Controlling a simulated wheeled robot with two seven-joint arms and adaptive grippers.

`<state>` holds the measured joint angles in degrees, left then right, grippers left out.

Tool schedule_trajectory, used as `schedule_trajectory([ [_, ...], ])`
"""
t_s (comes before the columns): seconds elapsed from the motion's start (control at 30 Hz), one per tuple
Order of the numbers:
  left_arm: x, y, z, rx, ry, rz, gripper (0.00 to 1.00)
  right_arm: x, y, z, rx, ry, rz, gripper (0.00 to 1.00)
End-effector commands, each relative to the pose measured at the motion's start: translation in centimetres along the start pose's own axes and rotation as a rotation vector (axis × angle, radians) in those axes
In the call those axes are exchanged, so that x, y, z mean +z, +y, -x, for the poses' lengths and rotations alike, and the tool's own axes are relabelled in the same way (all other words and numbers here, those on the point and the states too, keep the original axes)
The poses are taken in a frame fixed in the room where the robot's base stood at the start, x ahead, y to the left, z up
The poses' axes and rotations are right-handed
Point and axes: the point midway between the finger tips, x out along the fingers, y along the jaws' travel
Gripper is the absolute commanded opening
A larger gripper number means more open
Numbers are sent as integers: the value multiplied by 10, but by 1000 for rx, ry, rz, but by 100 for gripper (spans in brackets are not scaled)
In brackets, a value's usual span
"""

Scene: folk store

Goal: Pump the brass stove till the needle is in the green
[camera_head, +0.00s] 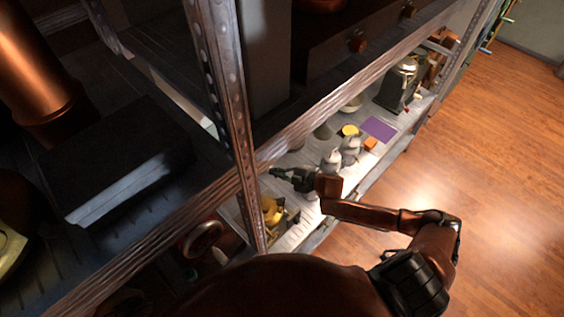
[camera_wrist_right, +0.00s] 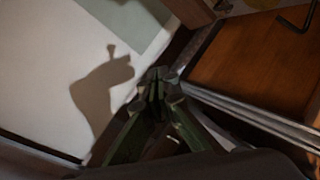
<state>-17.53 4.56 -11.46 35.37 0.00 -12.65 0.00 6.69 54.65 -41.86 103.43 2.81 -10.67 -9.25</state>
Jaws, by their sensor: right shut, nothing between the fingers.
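A small brass-yellow object (camera_head: 271,211), which may be the brass stove, sits in a dark holder on the lower shelf, partly hidden by the shelf's upright post. Its gauge, needle and pump cannot be made out. My right gripper (camera_head: 279,173) reaches in over the shelf, above and slightly right of that object in the head view, apart from it. It is shut and empty. In the right wrist view my shut fingers (camera_wrist_right: 158,82) show with no stove near them. My left gripper is in neither view.
The metal shelf post (camera_head: 232,110) stands left of my right gripper. Pale bottles (camera_head: 349,150), a purple sheet (camera_head: 379,129) and a metal canister (camera_head: 399,82) stand farther along the shelf. The wooden floor (camera_head: 500,150) at right is clear.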

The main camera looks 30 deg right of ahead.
Motion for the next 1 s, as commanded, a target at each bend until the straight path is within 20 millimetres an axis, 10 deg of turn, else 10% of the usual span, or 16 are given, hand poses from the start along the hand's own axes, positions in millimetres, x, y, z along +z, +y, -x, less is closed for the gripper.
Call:
schedule_trajectory([
  [0.27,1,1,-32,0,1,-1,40,-110,41,25,191,286,305,0],
  [0.53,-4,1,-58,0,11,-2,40,-163,-4,47,156,423,658,0],
  [0.77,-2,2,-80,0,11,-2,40,-130,-66,40,-10,341,937,0],
  [1.0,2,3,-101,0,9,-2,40,-25,-97,29,-225,46,1122,0],
])
